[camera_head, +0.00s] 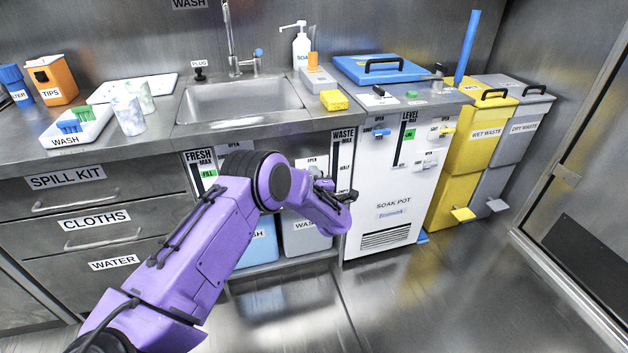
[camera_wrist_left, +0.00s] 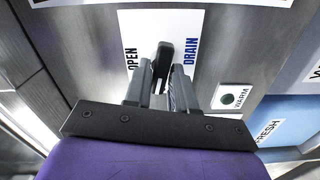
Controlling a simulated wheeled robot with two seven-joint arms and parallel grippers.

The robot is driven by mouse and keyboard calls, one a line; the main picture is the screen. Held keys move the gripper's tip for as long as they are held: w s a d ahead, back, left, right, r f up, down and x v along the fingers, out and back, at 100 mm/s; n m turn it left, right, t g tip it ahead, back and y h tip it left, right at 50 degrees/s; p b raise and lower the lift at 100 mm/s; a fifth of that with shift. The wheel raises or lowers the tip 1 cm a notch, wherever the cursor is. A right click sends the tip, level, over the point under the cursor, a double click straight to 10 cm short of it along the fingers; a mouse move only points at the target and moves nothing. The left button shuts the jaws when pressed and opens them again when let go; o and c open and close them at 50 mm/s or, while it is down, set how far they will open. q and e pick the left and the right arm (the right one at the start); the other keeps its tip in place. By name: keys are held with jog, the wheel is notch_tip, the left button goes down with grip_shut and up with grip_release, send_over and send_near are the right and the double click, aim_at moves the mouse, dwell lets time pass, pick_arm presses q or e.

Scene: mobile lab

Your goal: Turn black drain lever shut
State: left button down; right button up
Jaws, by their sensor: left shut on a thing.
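The black drain lever (camera_wrist_left: 165,52) stands between my left gripper's grey fingers (camera_wrist_left: 163,78) in the left wrist view. The fingers are closed on it, and its rounded upper end shows past the fingertips. It sits on a white plate (camera_wrist_left: 184,20) marked OPEN on the left and DRAIN on the right. In the head view, my left gripper (camera_head: 343,196) is at the cabinet front below the sink, by the right edge of the under-sink opening. There my wrist and gripper hide the lever. My right gripper is not in view.
A green button (camera_wrist_left: 228,99) marked WARM and a blue FRESH container (camera_wrist_left: 285,125) are close by in the wrist view. Yellow and grey waste bins (camera_head: 452,204) are farther right. The floor in front is clear.

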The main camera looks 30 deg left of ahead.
pick_arm(q)
jog(key=shift+f+n+b, duration=0.15)
jog(key=shift+n+b, duration=0.25)
jog(key=shift+n, duration=0.6)
jog(key=c, duration=1.1)
grip_release()
jog(key=shift+s+d, duration=0.1)
jog(key=p+v, duration=0.1)
jog(key=v, duration=0.9)
jog(key=shift+s+d, duration=0.1)
